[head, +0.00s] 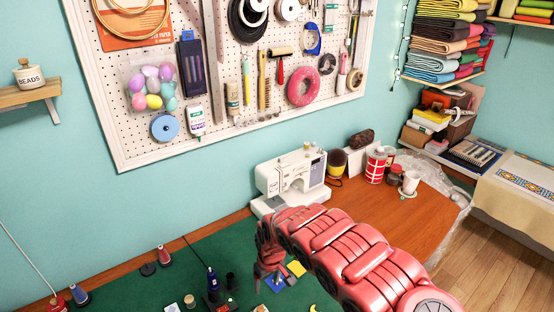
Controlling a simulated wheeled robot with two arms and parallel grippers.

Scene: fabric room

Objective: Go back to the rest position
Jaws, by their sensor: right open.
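My right arm, red and segmented, comes in from the bottom right and reaches over the table. My right gripper (268,262) is at its far end, pointing down above the green mat (205,265), in front of the sewing machine. The gripper is open and I see nothing held in it. Small blue and yellow pieces lie on the mat close by it, partly hidden behind it. My left gripper is not in the head view.
A white sewing machine (293,178) stands at the back of the wooden table (415,215). A red-and-white can (376,166) and a white cup (410,182) stand right of it. Thread spools (164,256) and small bottles are on the mat. A pegboard (120,135) hangs behind.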

